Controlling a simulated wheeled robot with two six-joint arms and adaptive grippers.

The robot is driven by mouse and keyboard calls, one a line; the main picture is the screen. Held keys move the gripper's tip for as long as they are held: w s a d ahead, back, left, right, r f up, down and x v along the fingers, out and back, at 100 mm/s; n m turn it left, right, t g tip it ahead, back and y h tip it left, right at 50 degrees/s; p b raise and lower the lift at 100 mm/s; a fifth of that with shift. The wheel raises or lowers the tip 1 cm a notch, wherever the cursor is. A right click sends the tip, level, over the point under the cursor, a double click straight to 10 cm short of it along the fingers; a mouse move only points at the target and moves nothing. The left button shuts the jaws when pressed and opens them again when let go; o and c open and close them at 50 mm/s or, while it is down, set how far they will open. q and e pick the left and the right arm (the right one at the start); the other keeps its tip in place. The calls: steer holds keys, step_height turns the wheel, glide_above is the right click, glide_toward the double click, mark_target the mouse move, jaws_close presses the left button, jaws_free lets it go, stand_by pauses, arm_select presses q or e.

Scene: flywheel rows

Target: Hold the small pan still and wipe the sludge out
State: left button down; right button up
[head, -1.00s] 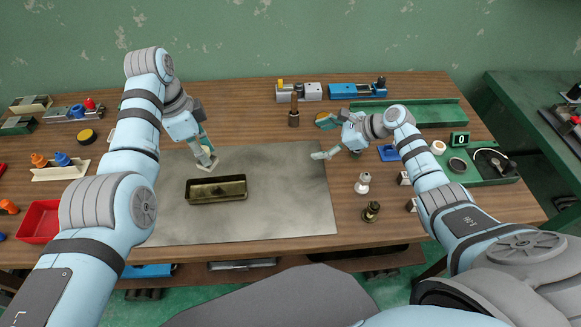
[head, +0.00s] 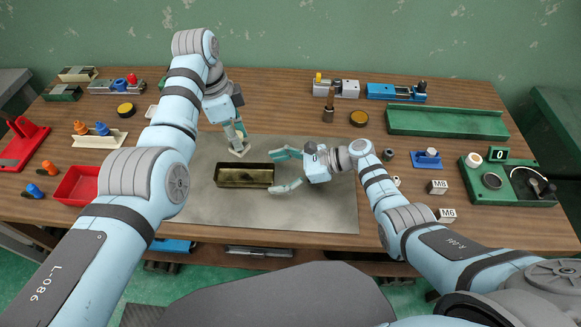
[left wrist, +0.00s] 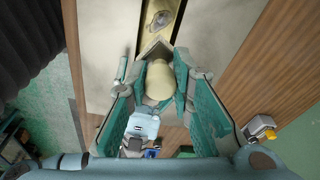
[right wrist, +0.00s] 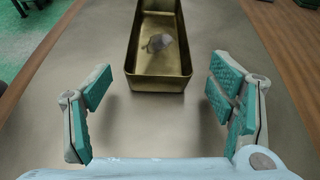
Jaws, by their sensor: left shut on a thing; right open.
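The small pan (head: 244,184) is a brass-coloured, long open tray on the grey mat. In the right wrist view (right wrist: 158,85), its near end lies just ahead of my right gripper. Grey sludge (right wrist: 157,42) sits on its floor and also shows in the left wrist view (left wrist: 160,19). My left gripper (head: 237,146) is shut on a cream-handled wiping tool (left wrist: 159,82) with an angled head, above the pan's back edge. Whether the tool touches the pan is unclear. My right gripper (head: 279,172) is open and empty at the pan's right end, fingers apart from its walls.
The grey mat (head: 310,215) is clear around the pan. A red bin (head: 77,186) stands left of it. A dark bottle-like post (head: 329,104) and a yellow-topped round (head: 359,118) stand behind. A green tray (head: 446,123) lies at the back right.

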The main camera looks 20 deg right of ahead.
steer(key=c, duration=1.4)
steer(key=o, duration=0.8)
steer(key=shift+c, duration=0.2)
steer(key=c, duration=0.4)
